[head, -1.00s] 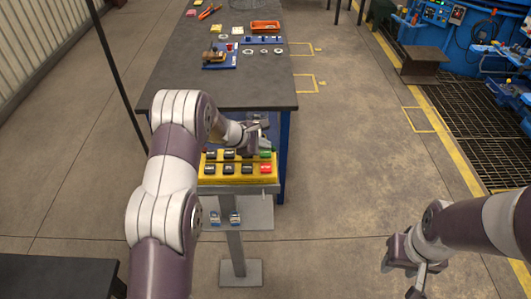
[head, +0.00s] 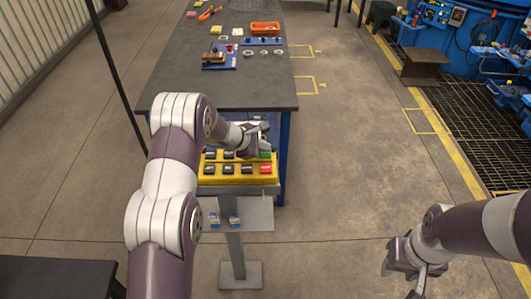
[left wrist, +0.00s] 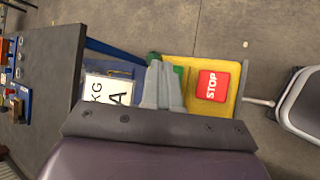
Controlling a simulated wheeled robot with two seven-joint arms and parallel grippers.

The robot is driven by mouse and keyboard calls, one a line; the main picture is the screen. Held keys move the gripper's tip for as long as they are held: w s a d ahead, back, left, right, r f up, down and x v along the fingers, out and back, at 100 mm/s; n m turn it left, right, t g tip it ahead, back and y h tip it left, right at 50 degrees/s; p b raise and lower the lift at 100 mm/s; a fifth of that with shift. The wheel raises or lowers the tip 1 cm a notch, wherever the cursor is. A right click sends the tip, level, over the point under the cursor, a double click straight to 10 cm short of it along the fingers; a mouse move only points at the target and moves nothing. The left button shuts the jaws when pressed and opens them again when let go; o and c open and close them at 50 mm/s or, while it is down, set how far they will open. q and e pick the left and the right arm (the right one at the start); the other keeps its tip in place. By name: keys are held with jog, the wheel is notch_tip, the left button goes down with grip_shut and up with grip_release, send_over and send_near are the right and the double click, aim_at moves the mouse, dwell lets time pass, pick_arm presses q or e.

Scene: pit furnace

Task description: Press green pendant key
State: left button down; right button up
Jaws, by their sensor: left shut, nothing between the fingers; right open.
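The yellow pendant box (head: 238,178) stands on a grey post in front of the workbench, with rows of dark keys and a red key. The green key (head: 265,154) is at its far right corner, partly hidden by my left gripper (head: 262,149). In the left wrist view, the green key (left wrist: 178,70) shows beside the shut fingers of my left gripper (left wrist: 160,68), and the red STOP key (left wrist: 212,86) is to the right. I cannot tell whether the fingertips touch the green key. My right gripper (head: 402,282) is open and empty, over the floor at lower right.
The dark-topped workbench (head: 225,88) behind the pendant holds an orange tray (head: 265,28), a blue fixture (head: 219,64) and small parts. A dark table edge (head: 60,275) is at lower left.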

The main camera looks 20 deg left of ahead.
aim_at(263, 154)
pick_arm(q)
jog(key=shift+f+b, duration=0.25)
jog(key=shift+b, duration=0.05)
jog(key=shift+r, duration=0.1)
dwell(0.5)
jog(key=shift+r+p, duration=0.5)
jog(key=shift+r, duration=0.25)
jog(key=shift+r+p, duration=1.65)
jog(key=shift+r, duration=0.85)
